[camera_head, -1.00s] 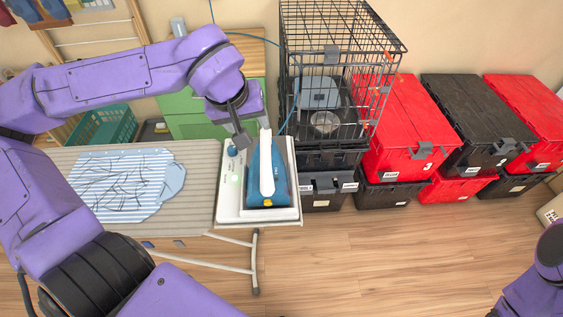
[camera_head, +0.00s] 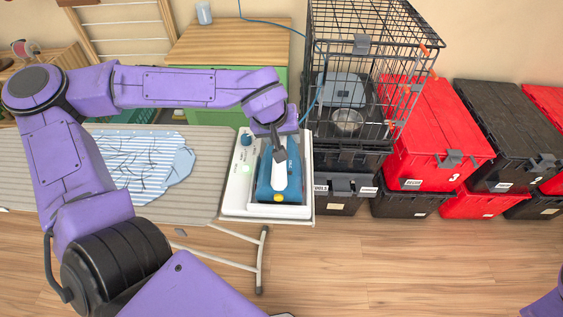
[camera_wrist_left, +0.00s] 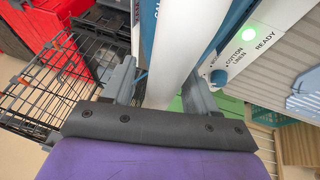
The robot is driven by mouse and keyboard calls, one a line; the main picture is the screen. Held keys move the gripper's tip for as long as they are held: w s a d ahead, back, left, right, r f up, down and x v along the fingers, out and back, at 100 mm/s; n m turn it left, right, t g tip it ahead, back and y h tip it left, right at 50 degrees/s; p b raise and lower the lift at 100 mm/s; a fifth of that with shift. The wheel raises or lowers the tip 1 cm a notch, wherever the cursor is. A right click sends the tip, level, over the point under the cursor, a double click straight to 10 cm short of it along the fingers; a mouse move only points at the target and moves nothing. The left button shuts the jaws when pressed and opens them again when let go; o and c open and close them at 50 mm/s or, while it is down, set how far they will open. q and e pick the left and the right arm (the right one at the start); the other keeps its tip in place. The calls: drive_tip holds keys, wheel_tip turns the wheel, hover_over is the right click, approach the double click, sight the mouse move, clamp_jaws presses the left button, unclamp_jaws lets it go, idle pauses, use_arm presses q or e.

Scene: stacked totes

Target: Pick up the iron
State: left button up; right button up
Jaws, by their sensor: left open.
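The blue and white iron (camera_head: 290,183) rests on its white station (camera_head: 234,205) at the right end of the ironing board. Its white handle faces up. My left gripper (camera_head: 279,152) is over the far part of the handle and partly hides it. In the left wrist view the open gripper (camera_wrist_left: 160,78) has one finger on each side of the iron's white handle (camera_wrist_left: 186,30). Contact with the handle cannot be told. The station's green READY light shows beside the iron. My right gripper is out of view.
A striped blue cloth (camera_head: 140,165) lies on the ironing board (camera_head: 205,180). A black wire cage (camera_head: 360,45) stands on black totes just right of the station. Stacked red (camera_head: 435,130) and black totes (camera_head: 507,130) continue rightward. The wooden floor in front is clear.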

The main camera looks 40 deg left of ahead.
use_arm(q)
drive_tip(key=shift+w+f, duration=0.15)
drive_tip(key=shift+f, duration=0.2)
drive_tip(key=shift+r, duration=0.1)
clamp_jaws()
drive_tip(key=shift+r, duration=0.1)
idle(1.0)
